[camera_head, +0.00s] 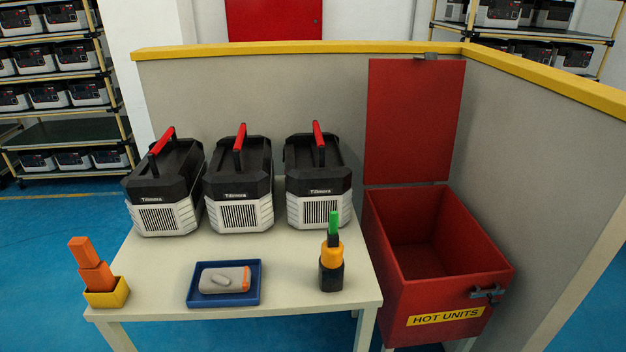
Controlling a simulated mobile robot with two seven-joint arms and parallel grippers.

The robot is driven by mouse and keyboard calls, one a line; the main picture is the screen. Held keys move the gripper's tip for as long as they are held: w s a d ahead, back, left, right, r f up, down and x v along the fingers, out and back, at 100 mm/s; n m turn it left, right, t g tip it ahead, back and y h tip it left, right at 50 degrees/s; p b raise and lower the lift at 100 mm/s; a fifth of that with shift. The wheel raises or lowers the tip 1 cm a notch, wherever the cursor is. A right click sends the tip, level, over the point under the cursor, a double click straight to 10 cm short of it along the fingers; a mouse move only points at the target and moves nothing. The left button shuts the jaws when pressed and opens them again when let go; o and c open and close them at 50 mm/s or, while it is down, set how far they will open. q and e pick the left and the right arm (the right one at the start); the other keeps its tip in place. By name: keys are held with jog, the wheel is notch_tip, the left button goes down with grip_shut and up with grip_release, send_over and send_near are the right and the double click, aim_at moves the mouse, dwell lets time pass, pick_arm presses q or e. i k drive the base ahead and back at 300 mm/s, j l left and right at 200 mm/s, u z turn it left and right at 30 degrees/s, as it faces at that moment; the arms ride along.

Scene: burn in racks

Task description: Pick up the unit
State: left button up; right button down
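Three black-and-white units stand upright side by side on the pale table (160,280): a left unit (166,195), a middle unit (239,190) and a right unit (319,185). Each has a raised red-topped handle and a vented white front. The left and middle units are very close together, with a small gap before the right one. Which of them the task means cannot be told. Neither of my grippers shows in the head view.
A blue tray (256,295) holds a grey device (222,280). A yellow holder (107,295) with orange pieces and a black holder (331,275) with yellow and green pieces stand near the front. An open red HOT UNITS bin (430,300) stands right. Grey partitions (530,160) enclose the back and right.

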aim_at(313, 192)
jog(key=i+j+z, duration=0.1)
jog(key=z, duration=0.35)
jog(key=i+j+z, duration=0.15)
jog(key=z, duration=0.25)
jog(key=i+j, duration=0.05)
